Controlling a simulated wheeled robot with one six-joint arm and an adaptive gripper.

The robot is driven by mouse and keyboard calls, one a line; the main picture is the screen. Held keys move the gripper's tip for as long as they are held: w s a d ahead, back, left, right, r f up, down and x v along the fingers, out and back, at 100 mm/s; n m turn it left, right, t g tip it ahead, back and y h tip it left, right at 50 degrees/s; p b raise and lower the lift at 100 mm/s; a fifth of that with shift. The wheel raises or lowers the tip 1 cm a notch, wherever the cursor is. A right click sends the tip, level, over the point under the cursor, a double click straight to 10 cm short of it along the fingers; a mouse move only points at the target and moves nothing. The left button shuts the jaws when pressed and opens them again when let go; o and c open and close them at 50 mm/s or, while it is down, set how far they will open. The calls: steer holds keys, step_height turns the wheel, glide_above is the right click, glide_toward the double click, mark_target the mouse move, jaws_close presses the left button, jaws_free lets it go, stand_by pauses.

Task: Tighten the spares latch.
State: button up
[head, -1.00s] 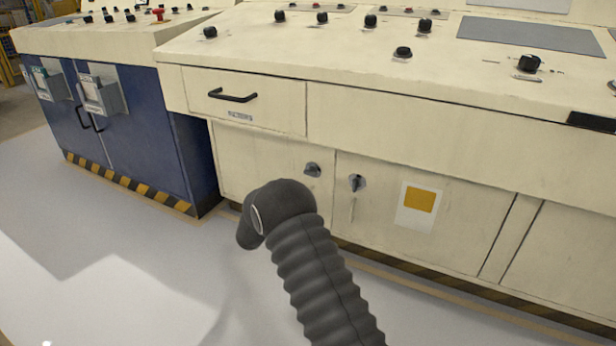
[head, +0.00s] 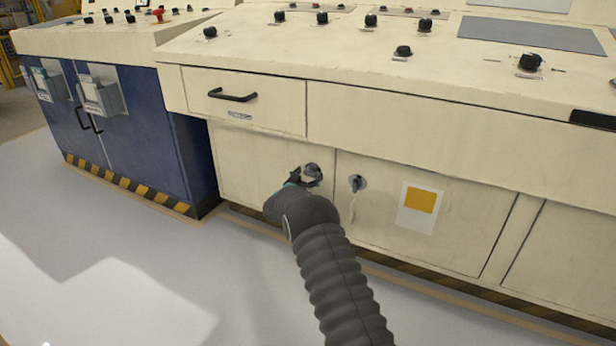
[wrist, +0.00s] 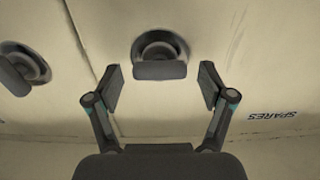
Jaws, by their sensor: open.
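In the head view the spares latch (head: 313,170) is a small grey turn-knob at the upper right corner of the left cream door. My gripper (head: 303,178) is at this latch, partly covering it. In the wrist view, which is upside down, the latch (wrist: 160,70) has a round base and a grip bar lying across the picture. My open gripper (wrist: 160,86) has one finger on each side of the bar, with gaps showing on both sides. An upside-down SPARES label (wrist: 272,115) is on the same door.
A second latch (head: 357,184) is on the neighbouring door, close to the right; it also shows in the wrist view (wrist: 22,68). A drawer handle (head: 232,95) sticks out above. A blue cabinet (head: 140,130) stands at left. The floor in front is clear.

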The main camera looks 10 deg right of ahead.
steer(key=shift+w, duration=0.1)
steer(key=c, duration=1.2)
steer(key=shift+o, duration=0.2)
